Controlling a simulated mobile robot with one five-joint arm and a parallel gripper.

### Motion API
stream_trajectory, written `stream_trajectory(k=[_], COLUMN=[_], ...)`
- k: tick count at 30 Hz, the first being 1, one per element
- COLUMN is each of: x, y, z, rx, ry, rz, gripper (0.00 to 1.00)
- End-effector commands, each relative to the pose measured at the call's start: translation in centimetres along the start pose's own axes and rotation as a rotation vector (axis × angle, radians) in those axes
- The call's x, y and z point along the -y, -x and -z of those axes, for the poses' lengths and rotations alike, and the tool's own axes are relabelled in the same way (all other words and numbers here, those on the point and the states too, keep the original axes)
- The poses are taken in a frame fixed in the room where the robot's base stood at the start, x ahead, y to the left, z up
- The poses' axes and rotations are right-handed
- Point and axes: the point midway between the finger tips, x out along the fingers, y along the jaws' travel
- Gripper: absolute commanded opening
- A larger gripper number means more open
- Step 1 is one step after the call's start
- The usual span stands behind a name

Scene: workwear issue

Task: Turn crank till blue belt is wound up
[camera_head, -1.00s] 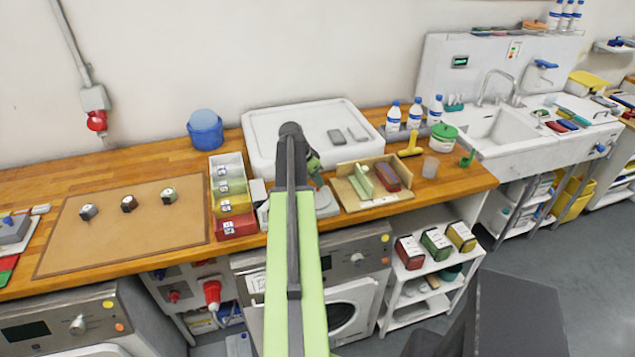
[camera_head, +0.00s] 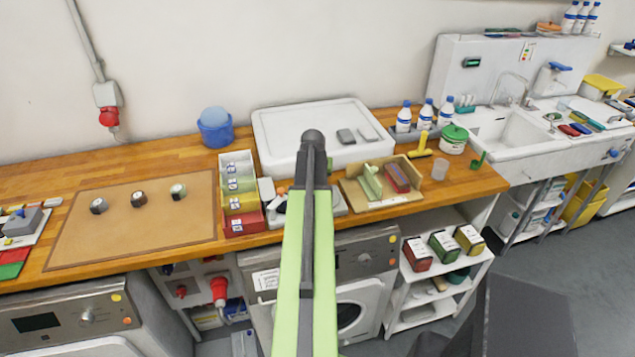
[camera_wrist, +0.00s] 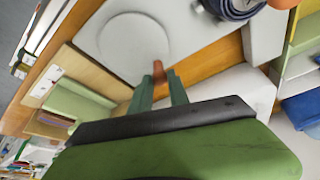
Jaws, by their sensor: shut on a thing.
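In the wrist view my gripper (camera_wrist: 160,86) has its two green fingers closed around a small reddish-brown knob (camera_wrist: 158,70), which looks like the crank's handle. The knob stands by the edge of a pale grey plate with a round disc (camera_wrist: 130,42). A dark blue coil (camera_wrist: 231,6), likely the blue belt, shows only partly at the top edge, so I cannot tell how much is wound. In the head view my arm hides the gripper and most of this device; part of its pale base (camera_head: 338,204) shows right of the arm.
A wooden tray with a green block and a dark red piece (camera_head: 384,186) stands just right of the device. Coloured bins (camera_head: 240,203) stand close on its left. A white basin (camera_head: 316,127) is behind. The brown mat (camera_head: 130,240) has free room.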

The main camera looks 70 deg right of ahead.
Motion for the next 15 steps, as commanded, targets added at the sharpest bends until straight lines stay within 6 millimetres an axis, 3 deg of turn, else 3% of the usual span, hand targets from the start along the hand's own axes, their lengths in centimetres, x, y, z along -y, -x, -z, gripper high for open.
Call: stream_trajectory(k=[15], x=[0.25], y=[0.11], z=[-0.52], rx=[0.006], ry=[0.101], rz=[0.042], gripper=[0.00])
